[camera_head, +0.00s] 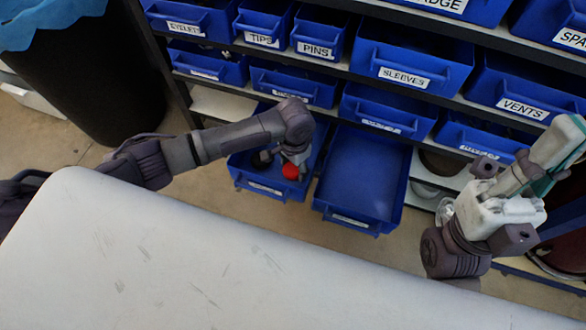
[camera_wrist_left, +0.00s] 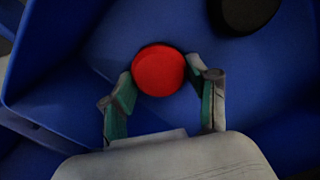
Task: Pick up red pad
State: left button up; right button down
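The red pad (camera_wrist_left: 159,70) is a round red disc lying in a blue bin. In the left wrist view it sits just ahead of my left gripper (camera_wrist_left: 165,92), partly between the two fingertips, which are spread apart on either side. In the head view the red pad (camera_head: 291,171) shows just below the left gripper (camera_head: 297,157), inside the pulled-out blue bin (camera_head: 243,180). Whether the fingers touch the pad is unclear. My right gripper (camera_head: 575,135) is at the right edge of the head view, and its fingers are partly cut off.
A black round pad (camera_wrist_left: 246,8) lies in the same bin, also seen in the head view (camera_head: 263,158). An empty blue bin (camera_head: 362,178) is pulled out beside it. Shelves of labelled bins stand behind. A pale bench top (camera_head: 190,260) fills the foreground.

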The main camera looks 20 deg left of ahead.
pick_arm(q)
jog(key=shift+c, duration=1.2)
